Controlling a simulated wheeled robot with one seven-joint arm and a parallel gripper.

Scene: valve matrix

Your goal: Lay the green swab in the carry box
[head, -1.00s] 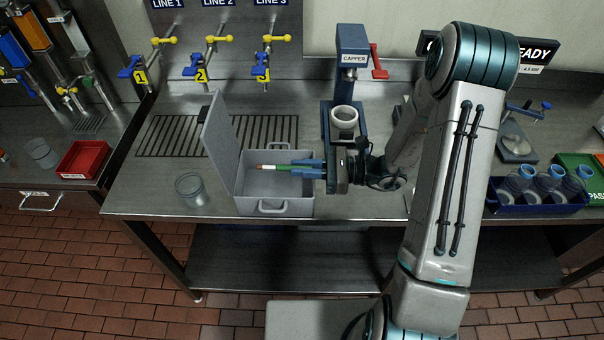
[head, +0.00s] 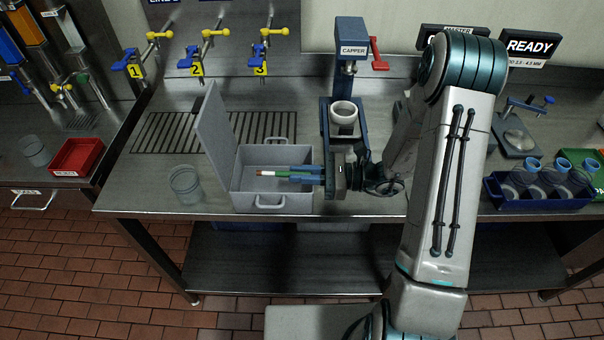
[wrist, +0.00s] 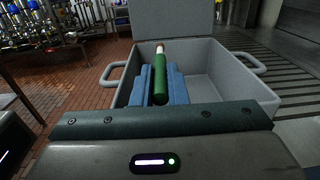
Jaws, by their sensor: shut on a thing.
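The green swab (head: 283,174), with a white band and a brownish tip, is held lengthwise between the blue fingers of my gripper (head: 300,174). The carry box (head: 284,201) is a grey open box on the steel bench, its lid standing up at its left side. My gripper reaches in from the right, and the swab lies over the box's opening, tip pointing toward the lid. In the wrist view the swab (wrist: 160,80) sits between the blue fingers (wrist: 160,88) over the interior of the box (wrist: 222,72). The exact height above the box floor is hard to tell.
A clear beaker (head: 186,184) stands left of the box. The blue capper (head: 349,80) with a white cup stands behind my gripper. A red tray (head: 77,157) is at far left, and a blue rack of jars (head: 536,193) at right. The drain grate (head: 180,133) lies behind.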

